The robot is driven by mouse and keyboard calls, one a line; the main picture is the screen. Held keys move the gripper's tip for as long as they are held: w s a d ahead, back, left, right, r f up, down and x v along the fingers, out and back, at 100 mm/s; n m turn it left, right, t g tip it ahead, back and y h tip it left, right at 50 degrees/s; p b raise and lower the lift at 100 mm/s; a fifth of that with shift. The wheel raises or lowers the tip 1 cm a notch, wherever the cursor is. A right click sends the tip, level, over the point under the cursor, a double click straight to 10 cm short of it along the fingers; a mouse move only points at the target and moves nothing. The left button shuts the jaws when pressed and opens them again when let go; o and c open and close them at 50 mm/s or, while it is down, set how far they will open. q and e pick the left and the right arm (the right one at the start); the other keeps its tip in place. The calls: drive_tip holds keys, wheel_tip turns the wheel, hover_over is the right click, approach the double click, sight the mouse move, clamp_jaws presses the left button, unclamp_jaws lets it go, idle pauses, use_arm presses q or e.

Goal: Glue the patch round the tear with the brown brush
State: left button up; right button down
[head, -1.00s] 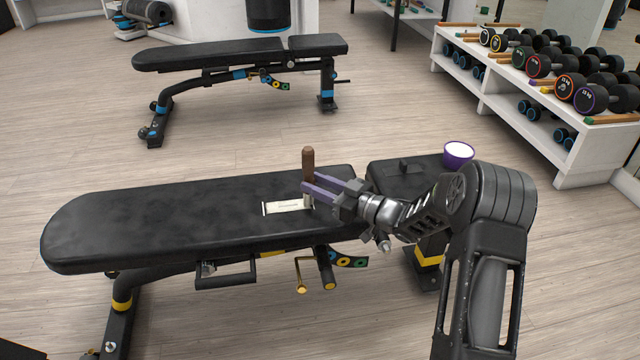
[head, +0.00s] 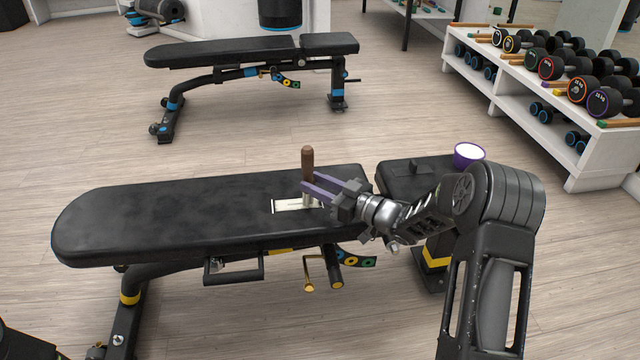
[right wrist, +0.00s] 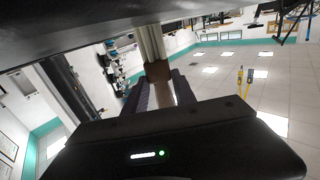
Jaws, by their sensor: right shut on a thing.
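The brown brush (head: 308,162) stands upright, its brown handle on top and its pale lower end over the patch. My right gripper (head: 308,190) is shut on it with its purple fingers. The brush handle also shows between the fingers in the right wrist view (right wrist: 160,73). The pale patch (head: 284,206) lies flat on the black pad of the near bench (head: 160,220). The brush's lower end is over the right part of the patch; whether it touches is too small to tell. The tear is not visible. My left gripper is not in view.
A purple cup (head: 468,154) with white contents stands on the bench's seat pad (head: 410,178), behind my right arm. A gap separates the two pads. The left of the long pad is clear. A second bench (head: 240,52) and a dumbbell rack (head: 500,90) stand farther back.

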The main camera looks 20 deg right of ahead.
drive_tip(key=shift+a, duration=0.3)
drive_tip(key=shift+w+a+f, duration=0.1)
drive_tip(key=shift+w+a, duration=0.15)
drive_tip(key=shift+a, duration=0.5)
drive_tip(key=shift+w+a, duration=0.15)
drive_tip(key=shift+a, duration=0.55)
drive_tip(key=shift+a, duration=0.15)
drive_tip(key=shift+w+a+b, duration=0.2)
drive_tip(key=shift+a+b, duration=0.1)
drive_tip(key=shift+a, duration=0.3)
